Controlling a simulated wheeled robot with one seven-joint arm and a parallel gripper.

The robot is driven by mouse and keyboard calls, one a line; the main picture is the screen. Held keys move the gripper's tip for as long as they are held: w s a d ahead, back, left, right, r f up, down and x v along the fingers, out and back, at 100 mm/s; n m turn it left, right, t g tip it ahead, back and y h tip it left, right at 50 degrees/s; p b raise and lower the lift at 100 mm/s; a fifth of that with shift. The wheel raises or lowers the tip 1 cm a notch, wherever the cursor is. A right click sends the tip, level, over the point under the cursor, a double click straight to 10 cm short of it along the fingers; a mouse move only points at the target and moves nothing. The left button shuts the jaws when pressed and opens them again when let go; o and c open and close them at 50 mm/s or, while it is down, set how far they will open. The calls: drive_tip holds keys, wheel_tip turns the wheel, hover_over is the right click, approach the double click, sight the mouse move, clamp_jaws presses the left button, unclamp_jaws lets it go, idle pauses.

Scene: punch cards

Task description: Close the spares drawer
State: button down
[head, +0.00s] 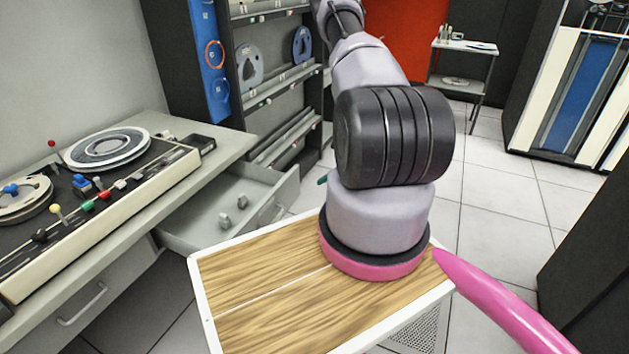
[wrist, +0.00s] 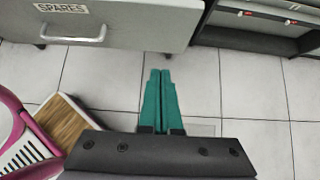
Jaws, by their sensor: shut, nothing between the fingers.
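The spares drawer (head: 205,213) stands pulled out from under the grey desk in the head view, with small grey pieces inside. In the wrist view its grey front (wrist: 150,25) carries a "SPARES" label (wrist: 61,8) and a metal bar handle (wrist: 72,36). My gripper (wrist: 160,77) has teal fingers, shut together and empty. In the wrist picture the fingertips lie just below the drawer front's lower edge, right of the handle; I cannot tell the gap. In the head view my arm hides most of the gripper.
A wood-topped white cart (head: 250,285) stands in front of the drawer, close to my arm. The desk (head: 225,145) carries a tape-reel console (head: 120,185). A shelf rack (head: 275,85) with reels stands behind the drawer. Tiled floor (head: 490,190) is open to the right.

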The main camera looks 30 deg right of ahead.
sight(292, 189)
drive_tip(key=x, duration=0.3)
drive_tip(key=r+x, duration=0.1)
drive_tip(key=x, duration=0.3)
drive_tip(key=w+a+x, duration=0.1)
drive_tip(key=x, duration=0.2)
drive_tip(key=shift+w+a+r, duration=0.1)
drive_tip(key=shift+w, duration=0.1)
drive_tip(key=shift+w+a, duration=0.3)
drive_tip(key=shift+w, duration=0.15)
drive_tip(key=w+a, duration=0.5)
drive_tip(key=w, duration=0.2)
drive_tip(key=w+a, duration=0.5)
drive_tip(key=w, duration=0.2)
drive_tip(key=w+a, duration=0.6)
drive_tip(key=w, duration=0.2)
drive_tip(key=shift+w+a+r, duration=0.15)
drive_tip(key=shift+w+a, duration=0.1)
drive_tip(key=shift+w, duration=0.1)
drive_tip(key=shift+w+a+r, duration=0.1)
drive_tip(key=shift+a, duration=0.05)
